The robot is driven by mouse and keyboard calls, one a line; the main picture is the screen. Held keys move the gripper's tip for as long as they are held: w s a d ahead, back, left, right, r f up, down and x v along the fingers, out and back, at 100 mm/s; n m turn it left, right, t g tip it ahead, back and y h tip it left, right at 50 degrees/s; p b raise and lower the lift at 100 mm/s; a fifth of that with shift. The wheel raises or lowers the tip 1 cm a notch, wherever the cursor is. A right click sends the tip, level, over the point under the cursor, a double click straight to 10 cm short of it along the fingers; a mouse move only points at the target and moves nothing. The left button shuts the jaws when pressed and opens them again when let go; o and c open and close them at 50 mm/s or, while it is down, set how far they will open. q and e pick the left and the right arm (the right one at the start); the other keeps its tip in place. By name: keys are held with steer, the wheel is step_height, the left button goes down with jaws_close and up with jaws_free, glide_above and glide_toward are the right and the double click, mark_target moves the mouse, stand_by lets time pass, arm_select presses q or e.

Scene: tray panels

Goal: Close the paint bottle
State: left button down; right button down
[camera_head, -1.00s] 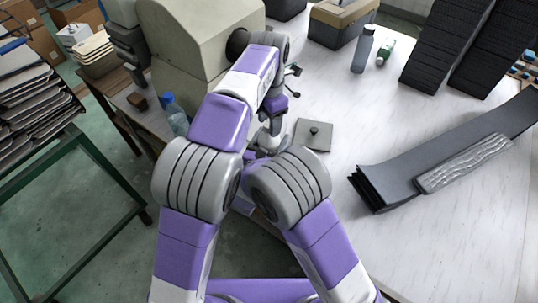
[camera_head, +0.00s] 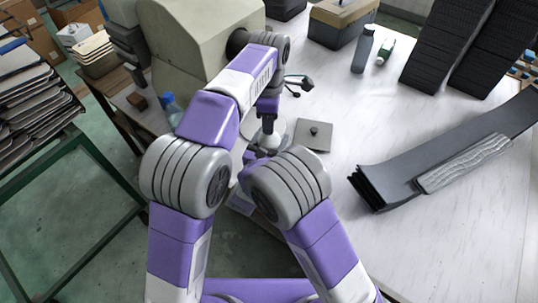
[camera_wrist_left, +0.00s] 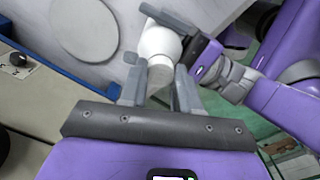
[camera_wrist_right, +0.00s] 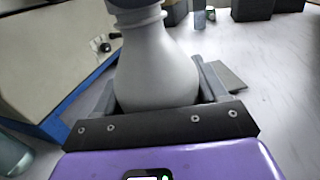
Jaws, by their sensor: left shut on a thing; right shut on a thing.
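The white paint bottle (camera_wrist_right: 158,70) stands upright between the fingers of my right gripper (camera_wrist_right: 160,97), which is shut on its body. The bottle's neck shows near the top of the right wrist view, with a grey piece above it that is cut off. My left gripper (camera_wrist_left: 158,85) is shut on a pale, round cap (camera_wrist_left: 160,74), lined up with the bottle (camera_wrist_left: 160,42) beyond it. I cannot tell whether the cap is seated on the neck. In the head view my left gripper (camera_head: 268,112) is above the bottle, and my arms hide much of it.
A flat grey square plate with a knob (camera_head: 313,135) lies just right of the bottle. A large beige machine (camera_head: 195,45) stands close behind on the left. A grey bottle (camera_head: 363,48) and dark stacked panels (camera_head: 440,50) stand farther back.

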arm_select(q)
steer(key=m, duration=2)
steer(key=shift+f, duration=0.1)
steer(key=m, duration=1.5)
steer(key=shift+m, duration=0.4)
steer(key=m, duration=0.4)
steer(key=c, duration=0.7)
jaws_free()
steer(key=shift+c, duration=0.2)
steer(key=shift+r, duration=3.75)
